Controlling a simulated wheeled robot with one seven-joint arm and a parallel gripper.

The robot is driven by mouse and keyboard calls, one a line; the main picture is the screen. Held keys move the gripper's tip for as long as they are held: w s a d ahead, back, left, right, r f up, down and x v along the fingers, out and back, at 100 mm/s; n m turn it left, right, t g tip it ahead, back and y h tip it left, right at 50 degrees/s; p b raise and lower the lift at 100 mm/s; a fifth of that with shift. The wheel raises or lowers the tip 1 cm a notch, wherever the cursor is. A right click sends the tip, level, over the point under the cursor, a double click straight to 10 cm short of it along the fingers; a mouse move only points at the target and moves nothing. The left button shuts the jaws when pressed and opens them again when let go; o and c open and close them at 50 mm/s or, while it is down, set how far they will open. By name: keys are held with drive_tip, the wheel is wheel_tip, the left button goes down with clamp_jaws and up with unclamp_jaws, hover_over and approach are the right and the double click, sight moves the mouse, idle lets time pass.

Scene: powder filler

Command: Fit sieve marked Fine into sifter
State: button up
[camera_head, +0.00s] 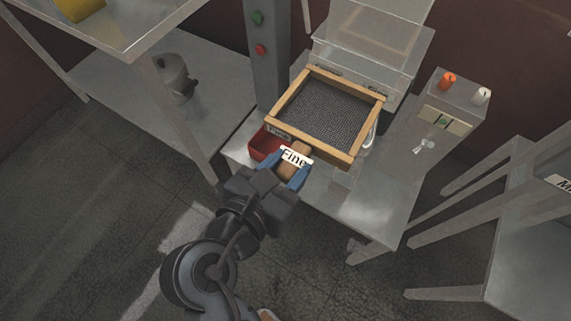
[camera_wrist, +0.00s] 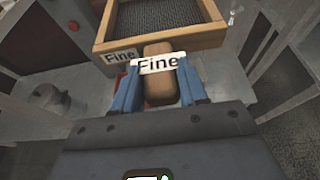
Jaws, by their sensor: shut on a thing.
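The sieve (camera_head: 325,116) is a square wooden frame with dark mesh. A wooden handle with a white "Fine" label (camera_head: 295,158) sticks out from its near side. My gripper (camera_head: 292,170) is shut on this handle, with a blue finger on each side. The sieve is in front of the sifter (camera_head: 365,60), a boxy machine with a clear top. I cannot tell whether the sieve's far edge touches the sifter.
A red tray (camera_head: 264,144) lies on the metal table under the sieve's left corner. A grey post (camera_head: 268,75) with green and red buttons stands left of the sieve. A control box (camera_head: 455,100) with orange and white knobs stands to the right. A lidded pot (camera_head: 175,75) sits on the left shelf.

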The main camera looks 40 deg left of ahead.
sight(302, 145)
drive_tip(key=shift+w+a+p, duration=0.2)
drive_tip(key=shift+w+p, duration=0.05)
drive_tip(key=shift+w, duration=0.55)
drive_tip(key=shift+w+a+p, duration=0.2)
drive_tip(key=shift+w+p, duration=0.1)
drive_tip(key=shift+w, duration=0.5)
drive_tip(key=shift+w+a+p, duration=0.2)
drive_tip(key=shift+w+p, duration=0.05)
drive_tip(key=shift+w, duration=0.55)
drive_tip(key=shift+p, duration=1.6)
drive_tip(key=shift+w+a, duration=0.2)
drive_tip(key=shift+w, duration=0.55)
drive_tip(key=shift+s+r+p, duration=0.1)
drive_tip(key=shift+s+p, duration=0.1)
drive_tip(key=shift+p, duration=0.3)
drive_tip(key=shift+s+d, duration=0.1)
drive_tip(key=shift+s, duration=0.2)
drive_tip(key=shift+p, duration=0.9)
idle(0.6)
drive_tip(key=shift+w, duration=0.2)
idle(0.8)
